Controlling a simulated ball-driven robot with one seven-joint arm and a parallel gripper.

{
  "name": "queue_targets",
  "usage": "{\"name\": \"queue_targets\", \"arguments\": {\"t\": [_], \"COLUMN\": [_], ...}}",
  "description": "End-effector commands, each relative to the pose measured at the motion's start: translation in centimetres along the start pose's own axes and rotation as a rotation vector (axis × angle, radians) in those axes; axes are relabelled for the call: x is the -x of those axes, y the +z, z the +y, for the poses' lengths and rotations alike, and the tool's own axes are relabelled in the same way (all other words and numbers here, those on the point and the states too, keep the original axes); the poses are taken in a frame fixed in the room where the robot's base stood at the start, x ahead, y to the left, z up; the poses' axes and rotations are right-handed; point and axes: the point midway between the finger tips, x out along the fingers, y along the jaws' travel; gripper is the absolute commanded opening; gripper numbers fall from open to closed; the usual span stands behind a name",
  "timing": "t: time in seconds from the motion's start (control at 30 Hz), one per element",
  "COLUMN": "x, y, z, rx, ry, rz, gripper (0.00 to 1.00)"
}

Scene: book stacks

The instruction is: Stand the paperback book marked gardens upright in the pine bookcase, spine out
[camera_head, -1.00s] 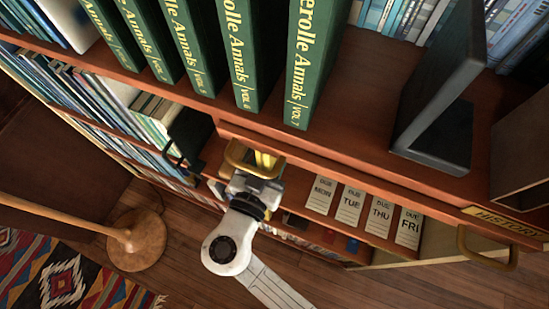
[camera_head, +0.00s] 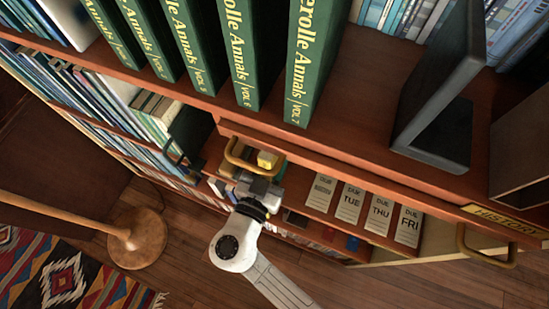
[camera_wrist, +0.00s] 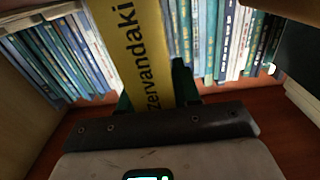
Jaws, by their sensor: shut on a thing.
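A yellow book (camera_wrist: 140,45) with dark lettering that reads "zervandaki" on its spine stands upright in the wrist view. The word gardens does not show, and the rest of the lettering is cut off. My gripper (camera_wrist: 157,92) is shut on the yellow book near its lower end, with dark green finger pads at its sides. In the head view my gripper (camera_head: 262,182) is at a lower shelf (camera_head: 320,208), below the top shelf's edge. Only a small part of the yellow book (camera_head: 267,160) shows there, behind a brass handle.
A row of blue and green books (camera_wrist: 215,40) stands behind the yellow book. A brass handle (camera_head: 236,158) is close above my gripper. Due-date cards (camera_head: 349,203) lie to its right. Green Annals volumes (camera_head: 308,60) and a dark bookend (camera_head: 440,100) stand on the top shelf.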

Motion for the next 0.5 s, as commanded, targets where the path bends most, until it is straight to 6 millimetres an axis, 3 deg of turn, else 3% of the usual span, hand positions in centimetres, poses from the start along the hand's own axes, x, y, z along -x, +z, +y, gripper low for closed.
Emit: {"name": "queue_targets", "arguments": {"t": [0.3, 0.5], "x": [0.0, 0.0], "y": [0.05, 0.03], "z": [0.02, 0.01], "rx": [0.0, 0.0], "ry": [0.0, 0.0], "rz": [0.0, 0.0], "gripper": [0.58, 0.58]}}
